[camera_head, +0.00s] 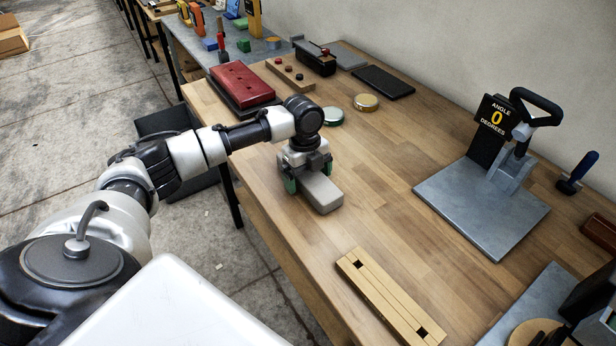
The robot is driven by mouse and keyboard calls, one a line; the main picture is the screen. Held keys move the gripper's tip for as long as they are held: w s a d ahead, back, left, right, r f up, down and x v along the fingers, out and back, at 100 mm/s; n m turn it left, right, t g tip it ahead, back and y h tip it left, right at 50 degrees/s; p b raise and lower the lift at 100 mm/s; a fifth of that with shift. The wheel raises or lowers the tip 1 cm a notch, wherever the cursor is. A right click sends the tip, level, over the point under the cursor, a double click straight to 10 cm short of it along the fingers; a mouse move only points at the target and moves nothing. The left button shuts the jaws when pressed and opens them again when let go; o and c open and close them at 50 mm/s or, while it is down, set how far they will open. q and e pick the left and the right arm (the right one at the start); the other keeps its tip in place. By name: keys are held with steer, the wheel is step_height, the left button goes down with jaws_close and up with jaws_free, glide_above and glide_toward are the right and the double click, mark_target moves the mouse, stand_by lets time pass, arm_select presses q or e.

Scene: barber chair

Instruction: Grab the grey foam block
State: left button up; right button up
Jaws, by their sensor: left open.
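The grey foam block (323,193) lies on the wooden table, near its left edge. My left gripper (305,177) is directly over the block's far end, pointing down, with its green-tipped fingers apart on either side of it. The gripper is open. Its body hides the far end of the block, and I cannot tell whether the fingers touch it. My right gripper is not in view.
A wooden slotted board (390,298) lies nearer me. A grey plate with an angle stand (482,206) is to the right. The table's middle is clear.

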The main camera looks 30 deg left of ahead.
arm_select(q)
steer(key=c, duration=1)
